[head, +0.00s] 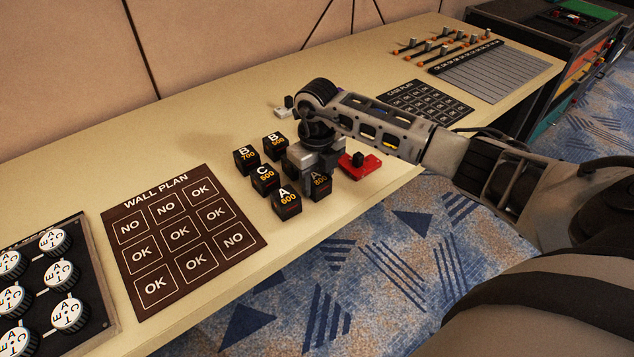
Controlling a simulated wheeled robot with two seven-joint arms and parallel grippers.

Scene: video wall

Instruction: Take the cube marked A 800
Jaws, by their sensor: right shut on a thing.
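The black cube marked A 800 (320,186) is near the front edge of the long beige table. My right gripper (311,184) points down from above and is shut on this cube, and it partly covers the cube's top and left side. I cannot tell whether the cube is lifted or still rests on the table. The cube marked A 600 (287,201) is just left of it. My left gripper is not in view.
Other black cubes stand close by: C 500 (265,181), B 700 (246,158) and B 500 (275,146). A red block (362,166) lies right of the gripper. The wall plan board (181,236) lies left, with a dial panel (40,290) beyond it. The table's front edge is near.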

